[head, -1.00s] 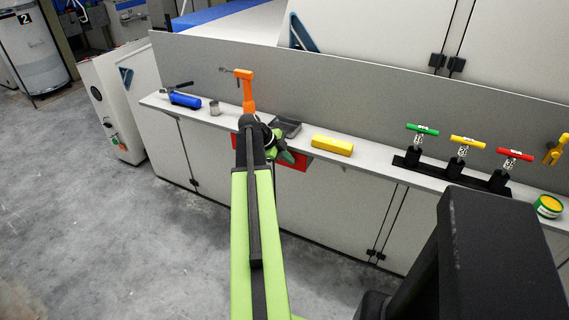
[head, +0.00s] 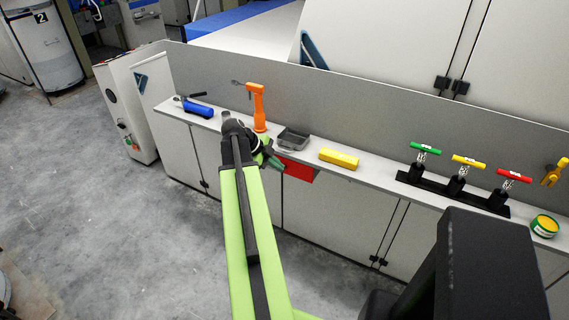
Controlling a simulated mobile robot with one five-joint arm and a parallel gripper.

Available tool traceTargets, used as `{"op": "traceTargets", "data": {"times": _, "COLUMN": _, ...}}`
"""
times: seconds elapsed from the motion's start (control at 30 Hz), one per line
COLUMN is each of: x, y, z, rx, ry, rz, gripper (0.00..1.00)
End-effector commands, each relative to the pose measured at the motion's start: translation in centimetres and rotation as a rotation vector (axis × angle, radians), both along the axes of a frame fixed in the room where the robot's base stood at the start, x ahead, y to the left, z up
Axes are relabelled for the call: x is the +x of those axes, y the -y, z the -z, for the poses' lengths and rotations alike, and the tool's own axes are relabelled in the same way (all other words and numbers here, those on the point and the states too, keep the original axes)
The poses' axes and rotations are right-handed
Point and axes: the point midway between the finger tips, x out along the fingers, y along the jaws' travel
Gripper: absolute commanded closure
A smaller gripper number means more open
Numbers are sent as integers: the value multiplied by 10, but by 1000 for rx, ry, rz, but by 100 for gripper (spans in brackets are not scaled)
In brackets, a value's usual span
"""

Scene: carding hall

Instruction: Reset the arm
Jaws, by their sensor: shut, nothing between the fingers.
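My green and black arm reaches forward from the bottom of the head view toward the shelf. My gripper (head: 274,163), with green fingers, is at its end, in front of the shelf edge and beside a red panel (head: 297,170). The gripper is small in view and looks shut, with nothing seen in it. It appears apart from the things on the shelf.
The narrow shelf (head: 378,173) holds a blue cylinder (head: 198,109), an orange tool (head: 258,107), a grey tray (head: 292,137), a yellow block (head: 339,159), green, yellow and red T-handles (head: 463,160) and a round tin (head: 544,226). Open floor (head: 110,220) lies left.

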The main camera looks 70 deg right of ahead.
Motion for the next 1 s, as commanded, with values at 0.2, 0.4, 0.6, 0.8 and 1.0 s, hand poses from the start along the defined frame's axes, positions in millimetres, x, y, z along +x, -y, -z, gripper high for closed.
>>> {"op": "traceTargets", "data": {"times": 0.2, "x": 1, "y": -1, "z": -1, "rx": 0, "ry": 0, "rz": 0, "gripper": 100}}
{"op": "traceTargets", "data": {"times": 0.4, "x": 13, "y": -7, "z": -1, "rx": 1, "ry": 1, "rz": -20, "gripper": 100}}
{"op": "traceTargets", "data": {"times": 0.6, "x": 127, "y": -77, "z": -5, "rx": 2, "ry": 2, "rz": -228, "gripper": 100}}
{"op": "traceTargets", "data": {"times": 0.8, "x": 238, "y": -215, "z": 2, "rx": 86, "ry": 27, "rz": -528, "gripper": 100}}
{"op": "traceTargets", "data": {"times": 1.0, "x": 296, "y": -380, "z": 15, "rx": 300, "ry": -78, "rz": -1064, "gripper": 100}}
